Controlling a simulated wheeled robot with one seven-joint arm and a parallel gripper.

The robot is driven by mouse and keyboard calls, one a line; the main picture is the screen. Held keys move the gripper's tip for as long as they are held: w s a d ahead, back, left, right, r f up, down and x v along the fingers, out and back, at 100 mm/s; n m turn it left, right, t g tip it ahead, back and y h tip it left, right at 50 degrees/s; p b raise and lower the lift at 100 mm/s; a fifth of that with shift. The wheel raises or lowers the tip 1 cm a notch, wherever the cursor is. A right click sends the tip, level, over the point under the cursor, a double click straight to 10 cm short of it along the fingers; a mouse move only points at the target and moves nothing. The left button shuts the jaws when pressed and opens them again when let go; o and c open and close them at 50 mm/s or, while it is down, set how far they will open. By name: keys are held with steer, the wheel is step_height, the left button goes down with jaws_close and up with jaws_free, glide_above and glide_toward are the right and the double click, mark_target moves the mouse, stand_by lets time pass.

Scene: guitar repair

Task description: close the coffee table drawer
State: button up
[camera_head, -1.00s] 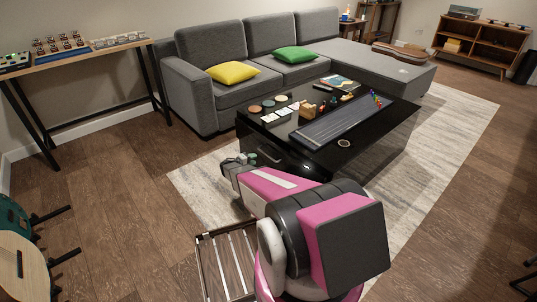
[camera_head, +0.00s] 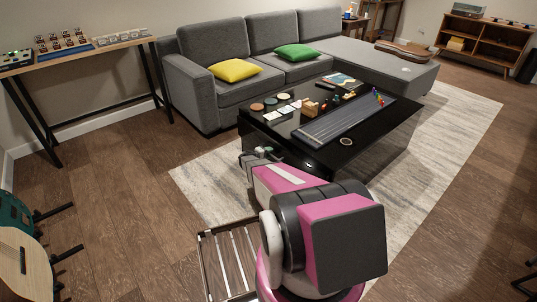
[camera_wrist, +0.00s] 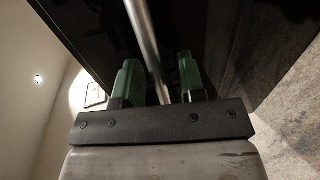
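The black coffee table (camera_head: 345,158) stands on the rug in front of the sofa in the head view. Its near left side, with the drawer front, is partly hidden by my arm, so I cannot tell how far the drawer stands out. My gripper (camera_head: 262,152) is at that side in the head view. In the wrist view, the two green fingers of my gripper (camera_wrist: 160,82) are apart. A round metal handle bar (camera_wrist: 146,35) runs between them against a dark glossy surface (camera_wrist: 215,40). I cannot tell whether either finger touches the bar.
Cups, white cards and other small items lie on the tabletop, beside a long grey board (camera_head: 345,120). A grey sofa (camera_head: 220,55) stands behind. A side table (camera_head: 85,48) is at the left and guitars (camera_head: 25,255) are at lower left. Wood floor (camera_head: 120,190) between is clear.

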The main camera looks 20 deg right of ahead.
jaws_close()
steer(key=shift+r+x, duration=0.25)
steer(key=shift+x, duration=0.85)
steer(key=shift+r+x, duration=0.2)
steer(key=shift+x, duration=0.85)
steer(key=shift+d, duration=0.15)
jaws_free()
steer(key=shift+d, duration=0.1)
steer(key=v, duration=1)
steer(key=shift+a, duration=0.45)
